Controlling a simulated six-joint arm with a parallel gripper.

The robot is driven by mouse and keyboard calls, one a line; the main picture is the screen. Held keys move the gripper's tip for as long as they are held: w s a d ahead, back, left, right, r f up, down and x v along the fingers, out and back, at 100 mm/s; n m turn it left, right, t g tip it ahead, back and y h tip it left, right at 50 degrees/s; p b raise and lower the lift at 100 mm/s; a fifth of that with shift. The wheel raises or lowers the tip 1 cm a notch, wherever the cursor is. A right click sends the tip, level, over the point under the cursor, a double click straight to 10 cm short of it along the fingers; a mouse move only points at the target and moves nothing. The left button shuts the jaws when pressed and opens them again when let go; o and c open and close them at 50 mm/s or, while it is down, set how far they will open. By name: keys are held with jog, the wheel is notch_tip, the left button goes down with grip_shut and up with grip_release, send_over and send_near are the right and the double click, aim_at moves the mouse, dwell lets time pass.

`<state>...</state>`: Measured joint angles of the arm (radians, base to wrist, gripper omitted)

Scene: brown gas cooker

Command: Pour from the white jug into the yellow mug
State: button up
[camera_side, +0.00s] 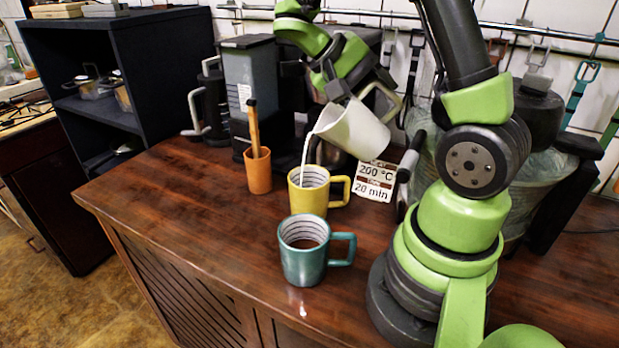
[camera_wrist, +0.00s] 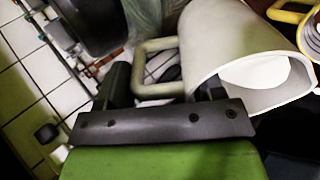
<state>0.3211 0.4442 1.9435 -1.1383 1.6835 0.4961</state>
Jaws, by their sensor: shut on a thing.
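The white jug (camera_side: 352,130) is tilted with its mouth down and to the left above the yellow mug. A thin white stream (camera_side: 306,155) runs from its lip into the yellow mug (camera_side: 308,199), which stands upright with its handle to the right. My gripper (camera_side: 345,92) is shut on the jug and holds it in the air. In the wrist view the jug (camera_wrist: 220,45) shows white liquid inside, and part of the yellow mug (camera_wrist: 292,12) shows at the upper right. The liquid level in the yellow mug cannot be made out.
A teal mug (camera_side: 303,262) with dark liquid stands in front of the yellow mug. An orange cup (camera_side: 258,171) with a wooden-handled tool stands behind left. A sign (camera_side: 376,182) reading 200 °C, 20 min is at right. The counter's left front (camera_side: 180,215) is clear.

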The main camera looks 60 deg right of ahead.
jog(key=shift+w+a+f+g+h, duration=0.1)
jog(key=shift+w+f+g+h, duration=0.15)
jog(key=shift+f, duration=0.2)
jog(key=shift+a+f+g+h, duration=0.1)
jog(key=shift+f+g+h, duration=0.05)
jog(key=shift+f+g, duration=0.25)
dwell(1.8)
